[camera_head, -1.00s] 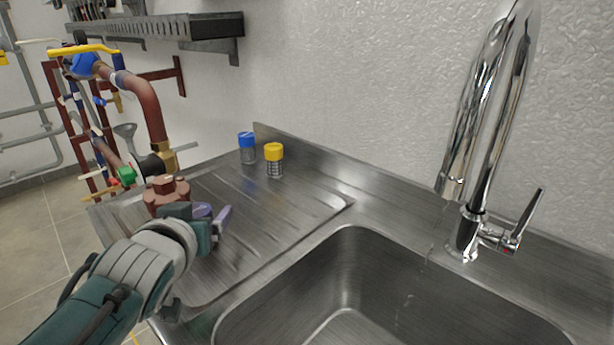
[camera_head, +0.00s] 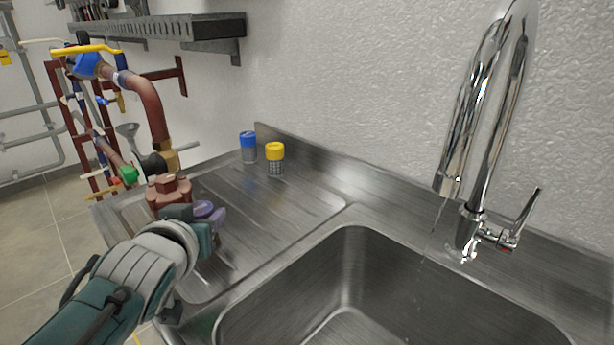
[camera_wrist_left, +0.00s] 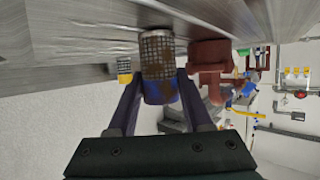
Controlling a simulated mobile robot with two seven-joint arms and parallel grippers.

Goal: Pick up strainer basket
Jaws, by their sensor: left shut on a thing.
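A strainer basket (camera_wrist_left: 158,62) with a mesh body, brown stains and a blue cap sits between the two dark fingers of my left gripper (camera_wrist_left: 157,85) in the left wrist view. The fingers are shut on it near the cap. In the head view my left gripper (camera_head: 214,213) is low over the left part of the drainboard, and its hand hides the basket. I cannot tell whether the basket still touches the steel. A blue-capped basket (camera_head: 248,147) and a yellow-capped mesh basket (camera_head: 275,159) stand upright at the back of the drainboard. My right gripper is not in view.
A red-brown pipe body (camera_head: 168,194) stands close beside my left gripper. The ribbed drainboard (camera_head: 285,205) is clear to its right. The sink basin (camera_head: 350,265) lies at front right, with a chrome tap (camera_head: 470,215) behind it, water running. A shelf (camera_head: 160,27) hangs above.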

